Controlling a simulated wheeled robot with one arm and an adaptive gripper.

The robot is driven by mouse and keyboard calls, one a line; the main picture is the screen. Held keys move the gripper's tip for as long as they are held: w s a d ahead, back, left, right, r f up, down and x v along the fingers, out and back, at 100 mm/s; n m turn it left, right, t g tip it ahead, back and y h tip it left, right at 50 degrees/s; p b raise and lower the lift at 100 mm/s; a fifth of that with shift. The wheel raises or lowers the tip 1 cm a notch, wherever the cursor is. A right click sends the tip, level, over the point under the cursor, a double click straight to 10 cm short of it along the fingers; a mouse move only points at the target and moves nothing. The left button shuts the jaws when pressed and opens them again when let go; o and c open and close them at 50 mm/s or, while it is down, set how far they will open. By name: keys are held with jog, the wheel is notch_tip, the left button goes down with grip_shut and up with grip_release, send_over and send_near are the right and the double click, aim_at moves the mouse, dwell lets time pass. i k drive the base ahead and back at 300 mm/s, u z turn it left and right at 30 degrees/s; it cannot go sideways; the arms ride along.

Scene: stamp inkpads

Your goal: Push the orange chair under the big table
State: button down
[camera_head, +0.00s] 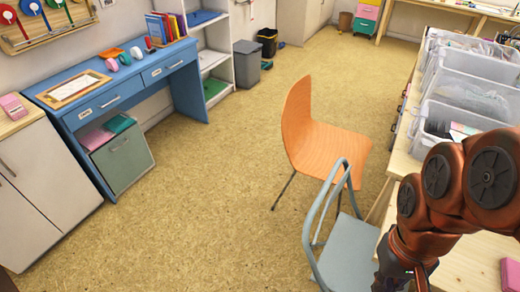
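The orange chair (322,144) stands upright on the floor right of the middle, its tall curved backrest on the left and its seat reaching right. Its right edge is close to the big wooden table (401,162), which runs along the right side; I cannot tell whether the seat is partly under it. A grey-blue metal chair (349,250) stands in front of it and hides part of its legs. My orange-brown arm shows at the lower right, over the table. My gripper is not visible.
Clear plastic bins (468,94) stand on the big table, and a pink item (509,274) lies on its near end. A blue desk (128,85) and a white cabinet (45,172) line the left wall. The floor (205,195) between them and the chairs is free.

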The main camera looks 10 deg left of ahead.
aim_at(313, 148)
jog(key=u, duration=2.15)
jog(key=i, duration=2.55)
jog(key=z, duration=3.7)
jog(key=i, duration=1.25)
jog(key=u, duration=1.75)
